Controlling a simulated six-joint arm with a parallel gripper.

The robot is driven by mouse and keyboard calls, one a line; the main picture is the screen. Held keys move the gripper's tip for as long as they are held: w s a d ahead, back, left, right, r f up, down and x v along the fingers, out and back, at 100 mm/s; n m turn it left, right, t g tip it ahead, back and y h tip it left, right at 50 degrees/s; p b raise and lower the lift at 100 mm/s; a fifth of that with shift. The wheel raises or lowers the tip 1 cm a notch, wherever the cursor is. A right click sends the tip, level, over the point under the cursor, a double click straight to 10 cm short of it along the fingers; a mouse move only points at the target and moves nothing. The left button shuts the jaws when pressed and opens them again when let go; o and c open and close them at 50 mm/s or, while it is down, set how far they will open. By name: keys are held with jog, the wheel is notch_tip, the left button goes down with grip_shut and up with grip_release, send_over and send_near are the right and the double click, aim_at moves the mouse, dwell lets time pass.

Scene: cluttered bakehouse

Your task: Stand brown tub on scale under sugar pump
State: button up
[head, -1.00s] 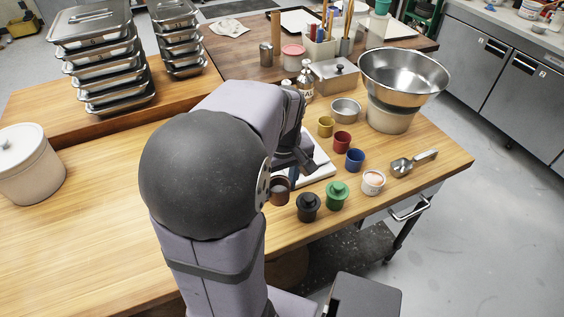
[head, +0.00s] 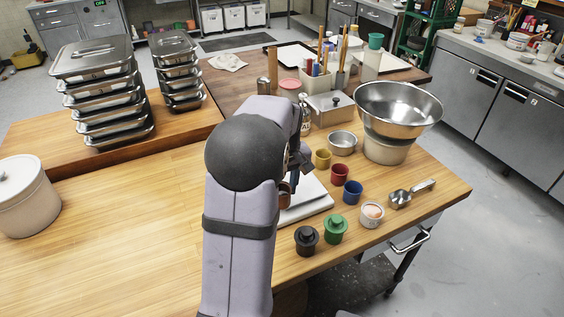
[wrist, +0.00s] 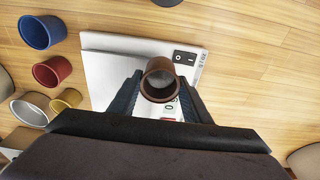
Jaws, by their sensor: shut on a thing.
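My gripper (wrist: 160,88) is shut on the brown tub (wrist: 161,67), one finger on each side, its open mouth facing the wrist camera. In the wrist view the tub overlaps the panel side of the white scale (wrist: 105,68), close to its switch. I cannot tell whether it touches the scale. In the head view the brown tub (head: 284,194) is partly hidden by my arm, at the left of the scale (head: 310,203). The sugar pump appears to be the labelled bottle (head: 305,126) behind my wrist, mostly hidden.
Yellow (head: 322,159), red (head: 339,174) and blue (head: 352,192) cups stand right of the scale. A large steel bowl (head: 398,108) is at back right.

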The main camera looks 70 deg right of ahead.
jog(key=w+d+p, duration=0.1)
jog(key=d, duration=0.1)
jog(key=d+p, duration=0.1)
jog(key=d, duration=0.2)
jog(key=w+d+p, duration=0.1)
jog(key=d, duration=0.2)
jog(key=shift+w, duration=0.35)
jog(key=shift+w+d+r+p, duration=0.1)
jog(key=shift+w+d+p, duration=0.2)
jog(key=shift+d+p, duration=0.4)
jog(key=shift+w+d+p, duration=0.25)
jog(key=shift+d+p, duration=0.25)
jog(key=shift+d, duration=0.35)
jog(key=shift+a+f+p, duration=0.1)
jog(key=shift+f+p, duration=0.2)
jog(key=shift+f, duration=0.55)
jog(key=shift+f, duration=0.15)
jog(key=o, duration=1.1)
jog(key=r, duration=0.4)
jog(key=r+b, duration=0.1)
jog(key=r, duration=0.3)
jog(key=s+a+r+b, duration=0.1)
jog(key=r, duration=0.3)
jog(key=shift+r, duration=0.15)
